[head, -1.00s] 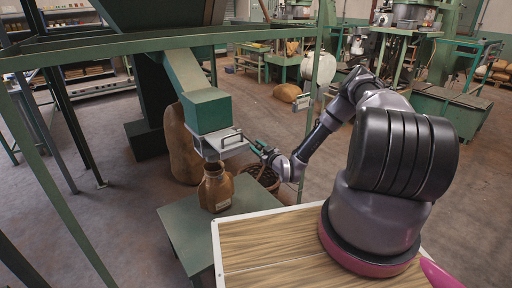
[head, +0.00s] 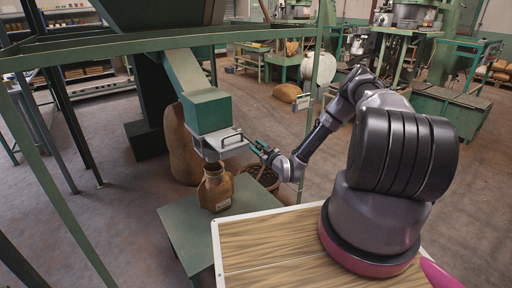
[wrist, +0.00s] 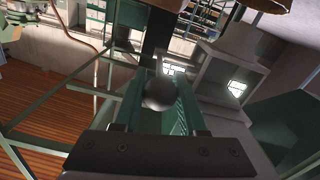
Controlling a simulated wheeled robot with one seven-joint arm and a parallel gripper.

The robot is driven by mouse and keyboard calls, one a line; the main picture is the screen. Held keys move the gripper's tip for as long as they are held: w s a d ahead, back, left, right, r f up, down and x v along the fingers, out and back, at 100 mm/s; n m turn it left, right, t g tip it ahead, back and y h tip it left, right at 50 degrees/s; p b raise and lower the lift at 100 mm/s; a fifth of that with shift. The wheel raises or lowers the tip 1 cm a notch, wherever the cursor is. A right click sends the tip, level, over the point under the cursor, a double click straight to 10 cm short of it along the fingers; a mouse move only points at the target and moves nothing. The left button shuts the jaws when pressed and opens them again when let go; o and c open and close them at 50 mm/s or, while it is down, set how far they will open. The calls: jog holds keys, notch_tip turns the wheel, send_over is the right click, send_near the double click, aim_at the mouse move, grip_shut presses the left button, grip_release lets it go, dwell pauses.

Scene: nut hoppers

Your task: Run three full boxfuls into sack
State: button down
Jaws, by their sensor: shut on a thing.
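A green box (head: 207,109) hangs at the lower end of a sloping chute. A grey metal slide plate (head: 222,144) with a thin handle sits under it and sticks out to the right. An open brown sack (head: 216,189) stands upright on a green table (head: 186,226), its mouth just below the plate. How full it is cannot be seen. My gripper (head: 258,149) is just right of the plate. In the wrist view its green fingers are shut on a round grey knob (wrist: 158,93). How the knob joins the plate is hidden.
A large dark hopper (head: 165,14) stands above the chute, on a green frame with posts around the work area. A big brown sack (head: 183,145) stands behind the box. A basket of dark contents (head: 266,180) is on the floor behind the table. Open floor lies to the left.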

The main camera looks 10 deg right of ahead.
jog(key=shift+r+g, duration=0.4)
jog(key=shift+r, duration=0.35)
jog(key=r+g+h, duration=0.1)
jog(key=r, duration=0.1)
jog(key=w+r+g, duration=0.1)
jog(key=r+g, duration=0.1)
jog(key=r, duration=0.1)
jog(key=w+r+g+h, duration=0.1)
jog(key=r+g, duration=0.1)
jog(key=shift+a+r+h, duration=0.3)
jog(key=shift+a, duration=0.1)
jog(key=w+a+r+g+h, duration=0.2)
jog(key=w+a+r+g, duration=0.1)
jog(key=w+r+g, duration=0.3)
jog(key=shift+w+a+r+h, duration=0.3)
jog(key=shift+w, duration=1)
